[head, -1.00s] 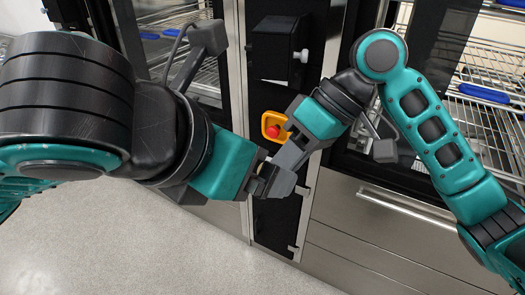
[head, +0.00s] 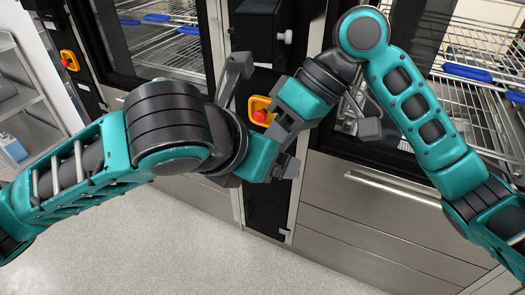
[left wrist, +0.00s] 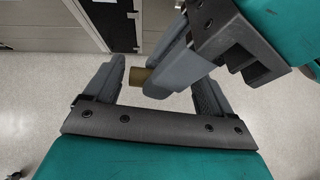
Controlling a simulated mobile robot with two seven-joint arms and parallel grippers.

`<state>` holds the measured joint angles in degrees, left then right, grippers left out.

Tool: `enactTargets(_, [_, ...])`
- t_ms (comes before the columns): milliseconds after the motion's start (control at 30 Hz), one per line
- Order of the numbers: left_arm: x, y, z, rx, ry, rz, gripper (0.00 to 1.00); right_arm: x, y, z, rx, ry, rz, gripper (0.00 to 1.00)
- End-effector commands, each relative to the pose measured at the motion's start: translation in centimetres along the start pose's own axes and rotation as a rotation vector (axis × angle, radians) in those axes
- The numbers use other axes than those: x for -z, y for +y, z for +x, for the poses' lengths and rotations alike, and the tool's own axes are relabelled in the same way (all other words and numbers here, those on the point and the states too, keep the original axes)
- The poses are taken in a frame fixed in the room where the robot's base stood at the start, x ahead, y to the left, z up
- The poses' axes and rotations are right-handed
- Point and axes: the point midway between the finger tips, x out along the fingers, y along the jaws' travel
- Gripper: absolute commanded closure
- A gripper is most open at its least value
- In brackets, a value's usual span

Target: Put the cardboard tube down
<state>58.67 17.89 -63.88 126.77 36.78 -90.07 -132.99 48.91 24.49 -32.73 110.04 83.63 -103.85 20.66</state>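The cardboard tube shows as a short brown piece (left wrist: 141,76) in the left wrist view; the rest of it is hidden behind a grey finger. My right gripper (left wrist: 168,66) comes in from the upper right, with its fingers around the tube. My left gripper (left wrist: 158,84) is open. Its fingers stand apart on either side of the tube and the right gripper's fingertips, with a gap to the tube's left end. In the head view the left gripper (head: 275,172) and right gripper (head: 284,133) meet near the middle, and I cannot make out the tube there.
Washer cabinets with wire racks (head: 470,60) stand ahead on both sides of a dark panel. A yellow-framed red button (head: 260,112) is right behind the grippers. A shelf (head: 28,90) stands at the far left. The grey floor (head: 170,245) below is clear.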

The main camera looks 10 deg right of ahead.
Motion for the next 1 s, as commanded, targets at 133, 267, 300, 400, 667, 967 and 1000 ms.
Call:
enactTargets(133, [-0.02, 0.00, -0.03, 0.000, 0.000, 0.000, 0.31, 0.00, 0.00, 0.00, 0.000, 0.000, 0.000, 1.00])
enactTargets(267, [-0.02, -0.01, -0.04, 0.001, -0.001, 0.000, 0.43, 0.01, -0.01, 0.00, 0.000, 0.000, 0.000, 1.00])
enactTargets(300, [-0.02, -0.03, -0.04, 0.001, -0.001, 0.000, 0.47, 0.02, -0.01, 0.00, 0.000, 0.001, 0.000, 1.00])
enactTargets(400, [-0.03, -0.09, -0.06, 0.003, -0.001, 0.001, 0.56, 0.04, -0.02, 0.00, 0.001, 0.002, 0.000, 1.00])
enactTargets(667, [-0.03, -0.17, -0.07, 0.005, -0.002, 0.001, 0.73, 0.06, -0.04, 0.01, 0.001, 0.002, -0.001, 0.66])
enactTargets(967, [-0.02, -0.03, -0.05, 0.001, -0.001, 0.000, 0.73, 0.02, -0.01, 0.00, 0.000, 0.001, 0.000, 0.49])
enactTargets(1000, [-0.02, -0.02, -0.05, 0.001, -0.001, 0.000, 0.73, 0.01, 0.00, 0.00, 0.000, 0.001, 0.000, 0.49])
